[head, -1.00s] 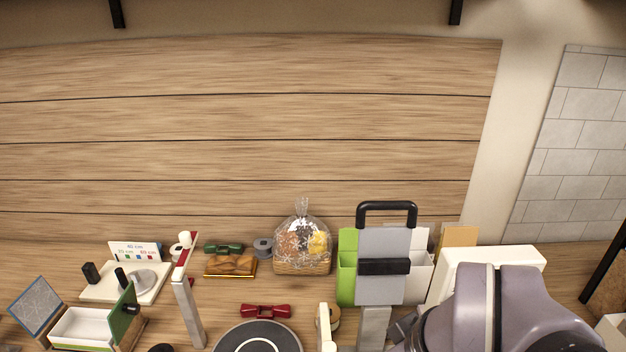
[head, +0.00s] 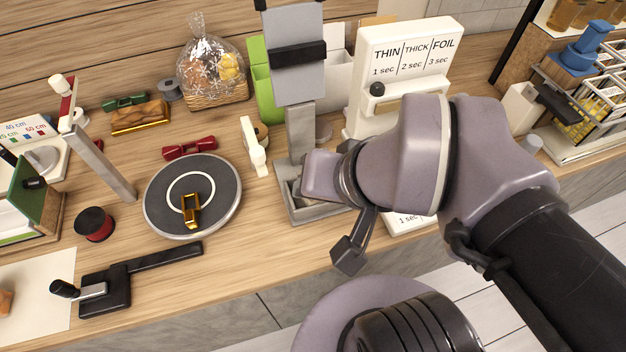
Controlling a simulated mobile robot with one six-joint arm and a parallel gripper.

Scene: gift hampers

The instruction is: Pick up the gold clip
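A small gold piece shaped like a clip (head: 190,209) stands on the round dark turntable (head: 222,208), near its front middle, over the white ring. My gripper (head: 347,254) is to the right of the turntable, beyond the front edge of the counter and well apart from the clip.
A grey press-like stand (head: 300,130) and a white sealer (head: 400,60) stand behind my wrist. Left of the turntable are a red spool (head: 94,224), a tall post (head: 104,165) and a black lever tool (head: 110,290). A red bow (head: 189,148) lies behind it.

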